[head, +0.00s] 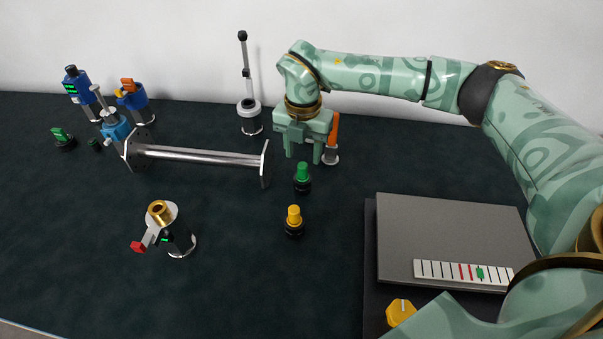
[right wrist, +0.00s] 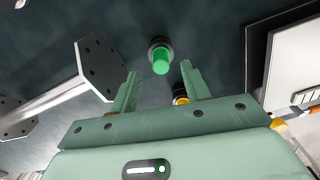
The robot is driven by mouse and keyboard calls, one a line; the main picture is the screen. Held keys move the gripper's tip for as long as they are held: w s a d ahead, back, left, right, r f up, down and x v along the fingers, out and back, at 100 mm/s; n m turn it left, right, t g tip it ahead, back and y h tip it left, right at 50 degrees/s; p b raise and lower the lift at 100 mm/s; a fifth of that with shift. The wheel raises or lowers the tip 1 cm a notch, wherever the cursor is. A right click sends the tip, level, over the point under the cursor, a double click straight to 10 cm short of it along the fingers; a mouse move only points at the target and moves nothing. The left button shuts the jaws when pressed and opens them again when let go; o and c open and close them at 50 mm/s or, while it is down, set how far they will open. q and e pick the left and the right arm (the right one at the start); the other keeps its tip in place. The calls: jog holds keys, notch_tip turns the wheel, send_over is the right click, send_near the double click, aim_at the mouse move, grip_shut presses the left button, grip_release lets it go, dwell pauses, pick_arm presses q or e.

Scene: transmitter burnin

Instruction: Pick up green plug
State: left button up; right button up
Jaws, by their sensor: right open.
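The green plug (head: 302,173) stands upright in a black round base on the dark table, in the middle of the head view. It also shows in the right wrist view (right wrist: 160,62), just beyond the fingertips and roughly between them. My right gripper (head: 303,154) is open and empty, a little above and behind the green plug in the head view. Its two fingers also show in the right wrist view (right wrist: 160,80). A second green piece (head: 60,134) with a black base is at the far left. My left gripper is not in view.
A yellow plug (head: 294,216) stands in front of the green one. A metal bar with end plates (head: 200,156) lies to the left. An orange-topped device (head: 332,140) is close to the right gripper. A grey panel (head: 450,235) is at right. The front middle table is clear.

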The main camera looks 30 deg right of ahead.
aim_at(303, 165)
notch_tip(303, 165, down, 6)
jog(key=shift+s+a+r+b, duration=0.15)
jog(key=shift+r+b, duration=0.1)
jog(key=shift+b, duration=0.75)
jog(key=shift+r, duration=0.15)
jog(key=shift+c, duration=0.9)
grip_shut()
